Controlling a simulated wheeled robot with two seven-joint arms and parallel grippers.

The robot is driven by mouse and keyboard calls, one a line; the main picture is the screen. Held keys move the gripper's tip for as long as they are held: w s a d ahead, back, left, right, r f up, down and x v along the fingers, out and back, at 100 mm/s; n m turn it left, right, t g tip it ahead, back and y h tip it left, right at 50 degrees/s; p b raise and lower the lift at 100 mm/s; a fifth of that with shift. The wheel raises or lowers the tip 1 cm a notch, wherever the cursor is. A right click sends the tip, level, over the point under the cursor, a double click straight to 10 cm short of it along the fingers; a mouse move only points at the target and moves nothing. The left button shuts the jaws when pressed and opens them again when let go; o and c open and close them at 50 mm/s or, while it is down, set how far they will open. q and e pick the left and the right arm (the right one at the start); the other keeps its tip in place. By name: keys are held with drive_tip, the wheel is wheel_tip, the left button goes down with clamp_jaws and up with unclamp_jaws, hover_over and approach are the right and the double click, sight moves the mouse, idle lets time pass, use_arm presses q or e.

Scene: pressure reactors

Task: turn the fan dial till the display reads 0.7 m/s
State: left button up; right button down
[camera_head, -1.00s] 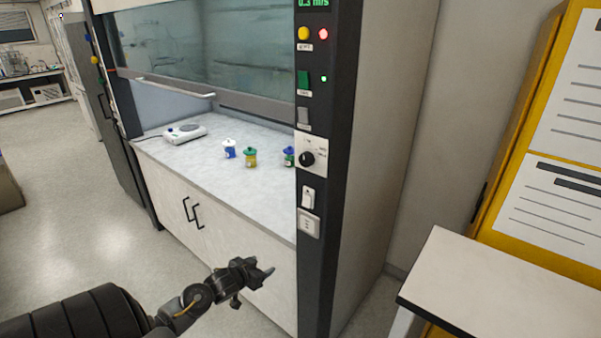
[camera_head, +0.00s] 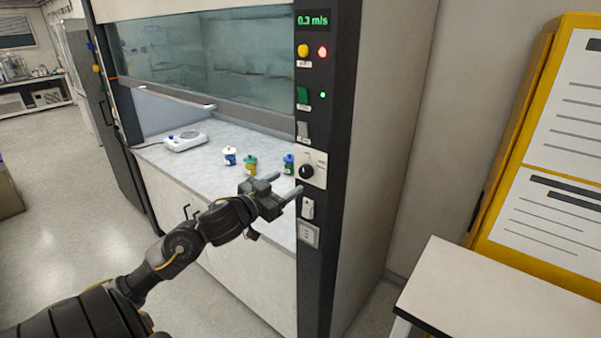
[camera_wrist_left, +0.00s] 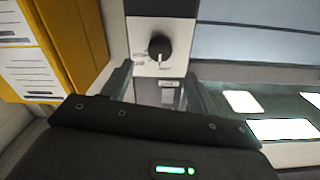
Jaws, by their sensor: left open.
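The fan dial (camera_head: 306,171) is a black round knob on a white plate on the fume hood's dark front post. The display (camera_head: 313,20) at the top of the post reads 0.3 m/s in green. My left gripper (camera_head: 289,184) is open and empty, just left of and below the dial in the head view. In the left wrist view the dial (camera_wrist_left: 159,47) stands beyond the two spread fingertips (camera_wrist_left: 158,78), apart from them, with its white pointer mark toward the bottom of the picture. My right gripper is not in view.
Below the dial are a white switch (camera_head: 308,208) and a socket (camera_head: 309,234). Several small jars, one of them green-lidded (camera_head: 250,165), and a white hotplate (camera_head: 186,142) stand on the hood's worktop. A white table (camera_head: 470,285) and yellow cabinet (camera_head: 530,130) stand to the right.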

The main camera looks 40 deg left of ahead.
sight(303, 172)
use_arm(q)
drive_tip(key=w+p, duration=0.1)
drive_tip(key=w, duration=0.5)
drive_tip(key=shift+a+r, duration=0.1)
drive_tip(key=shift+w+p, duration=0.35)
drive_tip(key=shift+w, duration=0.3)
drive_tip(key=shift+c, duration=0.5)
drive_tip(key=c, duration=0.9)
